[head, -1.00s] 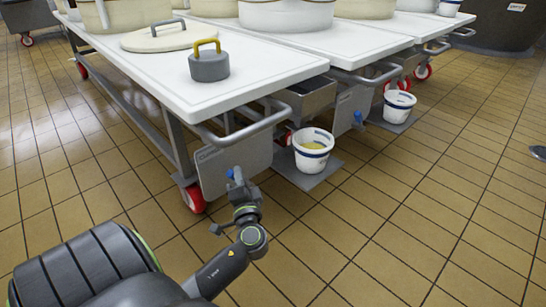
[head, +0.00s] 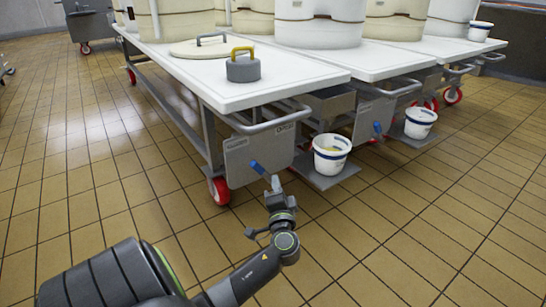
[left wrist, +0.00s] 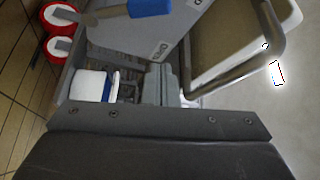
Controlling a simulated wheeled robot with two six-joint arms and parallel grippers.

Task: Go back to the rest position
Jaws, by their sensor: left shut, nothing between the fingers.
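My left gripper (head: 275,184) shows in the head view in front of the first cart, shut and empty. Its tip appears close to the blue valve handle (head: 257,167) on that cart's metal plate (head: 236,160); I cannot tell whether they touch. In the left wrist view the shut fingers (left wrist: 160,84) are at mid-picture, with the blue handle (left wrist: 151,7) above them, apart from them in the picture. My right gripper is in neither view.
White-topped carts (head: 215,80) carry large cream vats (head: 304,22), a lid (head: 203,46) and a grey weight (head: 243,69). A bucket (head: 330,158) stands by the first cart, another (head: 420,122) further back. Tiled floor (head: 90,180) is open at left and front.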

